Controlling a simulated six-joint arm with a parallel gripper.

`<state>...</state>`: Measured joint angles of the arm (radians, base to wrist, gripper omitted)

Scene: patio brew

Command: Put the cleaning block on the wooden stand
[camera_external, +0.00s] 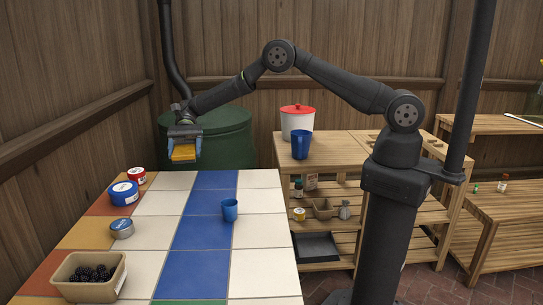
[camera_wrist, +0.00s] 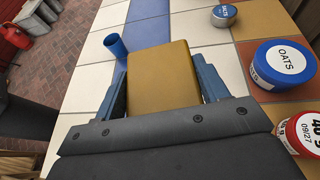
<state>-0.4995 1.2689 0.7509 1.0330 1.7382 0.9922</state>
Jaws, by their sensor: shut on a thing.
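My gripper (camera_external: 184,134) is shut on a yellow-brown block (camera_external: 184,153), which looks like the cleaning block. It holds the block above the far end of the tiled table. In the wrist view the block (camera_wrist: 163,72) sits between the two blue-grey fingers, its broad face toward the camera. A wooden stand with shelves (camera_external: 345,145) is to the right of the table, well apart from the gripper. A red-lidded white bucket (camera_external: 297,126) and a tall blue cup (camera_external: 301,146) are on its top.
On the tiled table (camera_external: 255,262) are a small blue cup (camera_external: 229,210), a blue oats tin (camera_external: 124,193), a red-and-white tin (camera_external: 137,176), a small salts tin (camera_external: 122,229) and a berry basket (camera_external: 90,278). A green barrel (camera_external: 230,140) stands behind. Another wooden bench (camera_external: 505,207) is far right.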

